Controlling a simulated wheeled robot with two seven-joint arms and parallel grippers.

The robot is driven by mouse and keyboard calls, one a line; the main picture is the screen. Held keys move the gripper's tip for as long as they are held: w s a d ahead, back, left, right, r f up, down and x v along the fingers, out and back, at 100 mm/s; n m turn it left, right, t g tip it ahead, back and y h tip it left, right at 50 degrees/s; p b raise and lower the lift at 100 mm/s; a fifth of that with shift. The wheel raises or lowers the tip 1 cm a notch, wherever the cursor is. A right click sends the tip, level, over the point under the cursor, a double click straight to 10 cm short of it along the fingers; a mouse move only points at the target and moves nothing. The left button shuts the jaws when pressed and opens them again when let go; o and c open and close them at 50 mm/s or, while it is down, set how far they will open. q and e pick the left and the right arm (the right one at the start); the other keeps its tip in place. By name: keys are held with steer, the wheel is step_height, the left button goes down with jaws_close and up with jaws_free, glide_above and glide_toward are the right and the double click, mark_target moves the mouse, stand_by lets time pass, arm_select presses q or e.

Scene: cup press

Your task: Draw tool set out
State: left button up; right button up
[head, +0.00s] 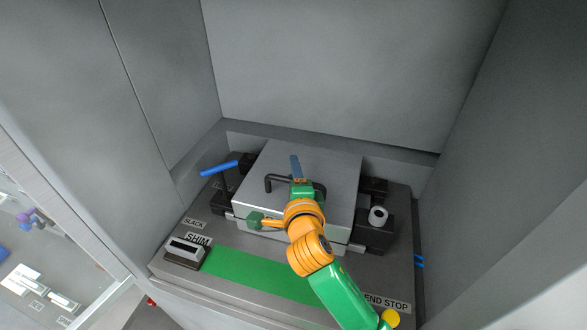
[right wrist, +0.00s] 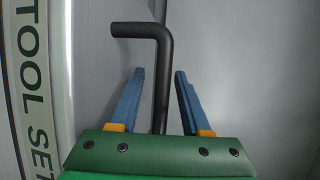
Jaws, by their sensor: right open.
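The tool set (head: 335,165) is a grey metal block with a flat top, lying on the dark base plate of the station. A black bar handle (head: 270,182) stands on its top; it also shows in the right wrist view (right wrist: 160,45), where the label TOOL SET (right wrist: 38,85) runs down the left. My right gripper (head: 296,164) is over the tool set at the handle. In the right wrist view its blue fingers (right wrist: 160,75) are apart, with the handle bar between them. A gap shows on both sides of the bar. My left gripper is out of view.
Grey walls (head: 320,60) enclose the back and sides. A blue lever (head: 219,168) stands left of the tool set, a white cylinder (head: 378,215) on a black block right. A SHIM-labelled block (head: 185,252) and green strip (head: 265,278) lie in front.

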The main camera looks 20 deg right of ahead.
steer(key=shift+w, duration=0.15)
steer(key=shift+s, duration=0.2)
jaws_close()
stand_by(1.1)
